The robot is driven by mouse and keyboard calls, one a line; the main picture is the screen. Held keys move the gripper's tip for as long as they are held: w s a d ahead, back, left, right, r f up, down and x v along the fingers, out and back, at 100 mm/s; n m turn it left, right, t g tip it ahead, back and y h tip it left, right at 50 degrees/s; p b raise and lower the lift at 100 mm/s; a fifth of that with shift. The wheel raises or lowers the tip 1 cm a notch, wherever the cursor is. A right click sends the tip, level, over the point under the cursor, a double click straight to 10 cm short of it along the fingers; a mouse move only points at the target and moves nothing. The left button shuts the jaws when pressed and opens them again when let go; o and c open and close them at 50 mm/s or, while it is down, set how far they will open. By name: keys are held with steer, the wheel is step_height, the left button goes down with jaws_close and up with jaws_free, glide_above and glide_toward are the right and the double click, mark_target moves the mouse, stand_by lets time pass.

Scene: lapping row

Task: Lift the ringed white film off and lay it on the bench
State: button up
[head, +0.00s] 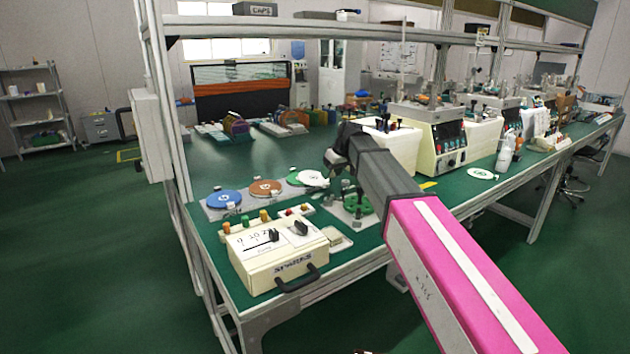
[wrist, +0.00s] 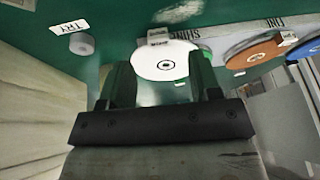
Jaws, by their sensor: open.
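The white film is a round disc with a small dark ring mark at its centre, seen in the wrist view (wrist: 165,66). It has a small labelled tab at its far edge. In the head view the white film (head: 314,178) shows at the right of the green disc (head: 293,178), partly over it. My gripper (wrist: 163,78) is open, with one dark green finger at each side of the film's near part in the wrist view. Whether the fingers touch it I cannot tell. In the head view my gripper (head: 333,160) is just above and right of the film, its fingertips unclear.
Orange (head: 266,187) and blue (head: 224,198) discs stand to the left. A cream control box (head: 275,258) is at the front. A fixture with green rings (head: 357,205) is close by my arm. Another white disc (head: 482,174) lies on the green bench further right, with clear surface around it.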

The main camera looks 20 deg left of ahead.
mark_target(327, 184)
steer(key=shift+x, duration=2.8)
steer(key=shift+w, duration=0.1)
steer(key=c, duration=1)
